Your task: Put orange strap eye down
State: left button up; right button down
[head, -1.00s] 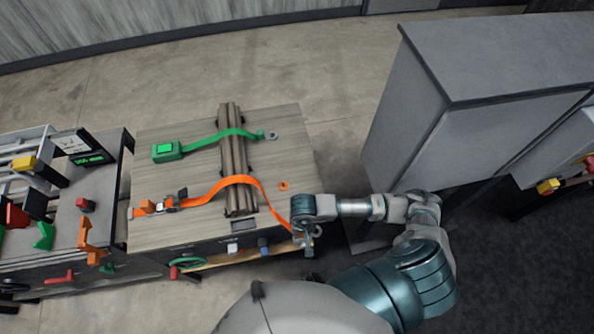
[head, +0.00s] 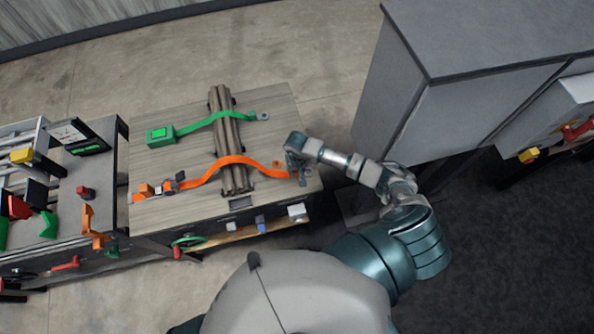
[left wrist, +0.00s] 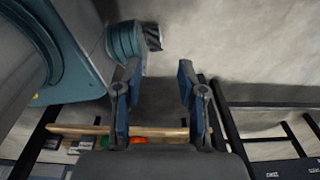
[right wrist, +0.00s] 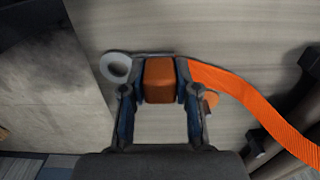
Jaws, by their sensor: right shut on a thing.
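The orange strap (head: 235,160) runs from its buckle (head: 170,185) over the bundle of bars to my right gripper (head: 296,172), at the right side of the table. In the right wrist view my right gripper (right wrist: 160,78) is shut on the orange strap end (right wrist: 160,80), a block between its fingers. A grey ring eye (right wrist: 116,66) sticks out to the left of it, over the wood surface; whether it touches is unclear. A small orange piece (right wrist: 211,102), partly hidden, lies beside the right finger. My left gripper (left wrist: 157,72) is open and empty, seen only in the left wrist view.
The bundle of bars (head: 226,135) lies across the table (head: 165,220). A green strap (head: 205,122) crosses it farther back and ends at a grey ring (head: 263,116). A grey cabinet (head: 470,100) stands to the right, close to my right arm.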

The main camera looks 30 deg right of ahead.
jog(key=shift+f, duration=0.45)
pick_arm(q)
jog(key=shift+s, duration=0.6)
pick_arm(e)
jog(key=c, duration=0.9)
grip_release()
jog(key=shift+d, duration=0.15)
jog(key=shift+o, duration=0.2)
jog(key=shift+r, duration=0.1)
jog(key=shift+r, duration=0.3)
notch_tip(320, 180, up, 10)
jog(key=p, duration=0.5)
jog(key=shift+p, duration=0.4)
pick_arm(q)
jog(key=shift+w+r, duration=0.15)
jog(key=shift+r, duration=1.3)
jog(key=shift+w+r, duration=0.1)
jog(key=shift+r, duration=1.3)
pick_arm(e)
jog(key=shift+r, duration=0.75)
